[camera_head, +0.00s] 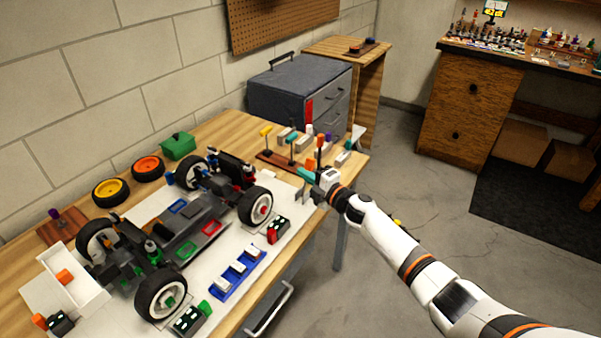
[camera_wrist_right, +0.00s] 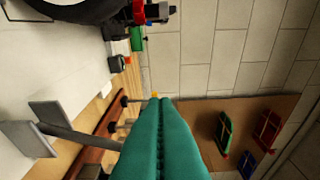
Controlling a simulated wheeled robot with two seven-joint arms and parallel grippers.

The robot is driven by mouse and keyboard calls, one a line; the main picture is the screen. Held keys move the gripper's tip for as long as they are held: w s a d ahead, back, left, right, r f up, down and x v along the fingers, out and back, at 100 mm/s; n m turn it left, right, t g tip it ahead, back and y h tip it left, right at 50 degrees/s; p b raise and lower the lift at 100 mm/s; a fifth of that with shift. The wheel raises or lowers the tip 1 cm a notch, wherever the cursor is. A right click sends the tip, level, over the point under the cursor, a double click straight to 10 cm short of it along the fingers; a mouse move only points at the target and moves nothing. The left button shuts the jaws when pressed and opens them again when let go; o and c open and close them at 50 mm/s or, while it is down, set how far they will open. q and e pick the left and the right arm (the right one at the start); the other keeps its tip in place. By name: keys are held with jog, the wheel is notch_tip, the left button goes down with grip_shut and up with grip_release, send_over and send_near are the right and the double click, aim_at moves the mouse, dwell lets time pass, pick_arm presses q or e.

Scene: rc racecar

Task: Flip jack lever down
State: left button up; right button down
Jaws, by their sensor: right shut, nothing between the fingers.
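The RC car (camera_head: 185,230) stands on a white mat on the workbench, its wheels spread along the bench. My right gripper (camera_head: 306,174) is at the bench's right side, beyond the car's near-right wheel. Its teal fingers also show in the right wrist view (camera_wrist_right: 165,103), pressed together with nothing between them. Grey plates (camera_wrist_right: 60,116) on a grey bar (camera_wrist_right: 80,137) stand just beside the fingers in the wrist view; I cannot tell whether they touch. I cannot tell for certain which part is the jack lever. My left gripper is not in view.
A wooden tool rack (camera_head: 276,162) with coloured handles lies just behind my right gripper. A blue tray (camera_head: 237,274) with white blocks and a black box with a red part (camera_head: 277,231) sit near the front edge. A grey drawer cabinet (camera_head: 300,92) stands at the back.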

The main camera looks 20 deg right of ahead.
aim_at(314, 163)
jog(key=d+m, duration=0.1)
jog(key=w+d+m+p, duration=0.1)
jog(key=w+d+m, duration=0.1)
jog(key=shift+w+r+g+p, duration=0.15)
jog(key=shift+r+g+p, duration=0.1)
jog(key=shift+g+p, duration=0.15)
jog(key=shift+w+d+f+m+g+b, duration=0.35)
jog(key=shift+w+d+m, duration=0.35)
jog(key=shift+m, duration=0.5)
jog(key=shift+w+d+f+b, duration=0.1)
jog(key=shift+d+f+b, duration=0.15)
jog(key=shift+d+b, duration=0.1)
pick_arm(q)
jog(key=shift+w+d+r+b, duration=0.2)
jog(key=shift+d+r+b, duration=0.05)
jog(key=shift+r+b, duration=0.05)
pick_arm(e)
jog(key=shift+w+d+f, duration=0.1)
jog(key=shift+w+d, duration=0.15)
jog(key=shift+d, duration=0.15)
